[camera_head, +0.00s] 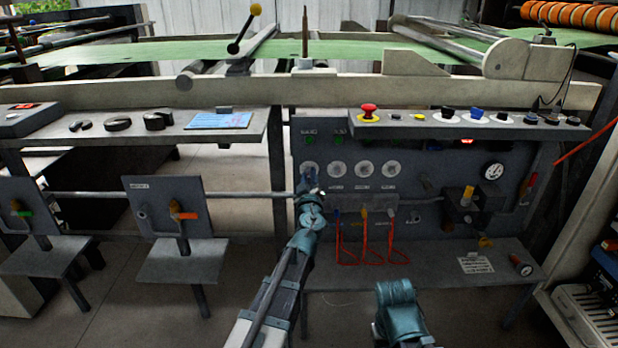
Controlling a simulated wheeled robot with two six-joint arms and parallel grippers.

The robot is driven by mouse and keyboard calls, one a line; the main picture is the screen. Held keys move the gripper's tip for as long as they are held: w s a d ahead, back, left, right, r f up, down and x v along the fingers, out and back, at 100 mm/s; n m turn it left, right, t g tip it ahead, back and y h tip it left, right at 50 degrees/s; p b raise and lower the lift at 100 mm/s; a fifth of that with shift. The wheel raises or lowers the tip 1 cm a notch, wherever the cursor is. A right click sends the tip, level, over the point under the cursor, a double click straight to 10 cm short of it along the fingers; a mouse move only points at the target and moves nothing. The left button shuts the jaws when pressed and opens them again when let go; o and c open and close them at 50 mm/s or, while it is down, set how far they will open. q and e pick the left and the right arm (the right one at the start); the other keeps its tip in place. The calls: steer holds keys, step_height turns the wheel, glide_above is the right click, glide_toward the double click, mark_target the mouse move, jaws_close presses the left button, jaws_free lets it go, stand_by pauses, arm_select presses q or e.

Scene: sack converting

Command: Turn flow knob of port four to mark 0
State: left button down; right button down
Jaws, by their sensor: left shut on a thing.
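A dark upright panel (430,160) faces me and carries a row of several round pale dials. The leftmost dial (309,167) shows just above my left gripper; another dial (337,169) is to its right. My left gripper (311,188) reaches up from below to the panel's left end and is shut on a knob at the leftmost dial. The fingers hide the knob, its pointer and its mark. The port labels are too small to read. A blue-grey part of my right arm (399,305) shows at the bottom; its gripper is not in view.
Red looped tubes (372,252) hang right of my left gripper. A shelf with a red button (369,112) juts out above the dials. A horizontal rod (215,195) meets the panel's left side. A gauge (492,171) and valve block (470,208) are farther right.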

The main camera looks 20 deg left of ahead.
arm_select(q)
steer(key=shift+s, duration=0.1)
steer(key=c, duration=0.7)
jaws_free()
